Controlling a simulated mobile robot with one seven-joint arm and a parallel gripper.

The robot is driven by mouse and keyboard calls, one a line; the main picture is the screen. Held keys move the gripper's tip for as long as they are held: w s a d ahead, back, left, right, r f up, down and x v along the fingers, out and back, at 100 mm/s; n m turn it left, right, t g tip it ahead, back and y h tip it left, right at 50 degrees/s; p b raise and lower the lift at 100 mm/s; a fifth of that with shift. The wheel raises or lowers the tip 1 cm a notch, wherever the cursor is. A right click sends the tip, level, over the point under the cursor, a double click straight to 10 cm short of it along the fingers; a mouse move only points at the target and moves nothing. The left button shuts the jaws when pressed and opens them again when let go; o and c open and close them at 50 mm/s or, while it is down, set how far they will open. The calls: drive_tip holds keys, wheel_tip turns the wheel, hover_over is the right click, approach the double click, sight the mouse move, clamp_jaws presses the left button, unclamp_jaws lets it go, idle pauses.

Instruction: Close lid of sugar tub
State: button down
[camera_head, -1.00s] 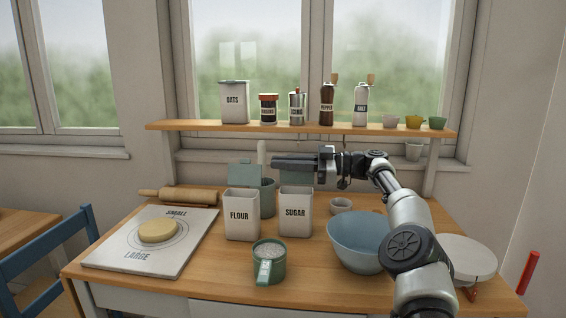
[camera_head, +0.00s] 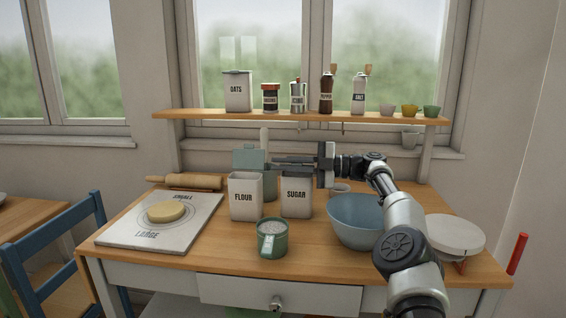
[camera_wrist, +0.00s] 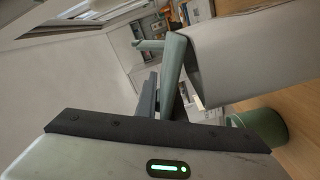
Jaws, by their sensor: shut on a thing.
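The sugar tub (camera_head: 297,197) is a pale, square, labelled container in the middle of the worktop. In the wrist view its body (camera_wrist: 265,50) fills the upper right. Its grey-green lid (camera_wrist: 172,75) stands open from the rim in the wrist view. In the head view the lid is mostly hidden behind my gripper. My gripper (camera_head: 281,163) reaches in from the right, level, just above the tub's rim. In the wrist view its dark fingers (camera_wrist: 163,100) are shut on the lid; the exact contact is partly hidden.
The flour tub (camera_head: 245,197) stands close on the left, its lid (camera_head: 249,158) up. A green crock (camera_head: 268,184) is behind, and a green mug (camera_head: 271,239) in front. A blue bowl (camera_head: 355,222) stands right, below my arm. The shelf (camera_head: 300,115) runs behind.

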drive_tip(key=shift+s+f+n, duration=0.1)
drive_tip(key=shift+f+n, duration=0.1)
drive_tip(key=shift+n, duration=0.3)
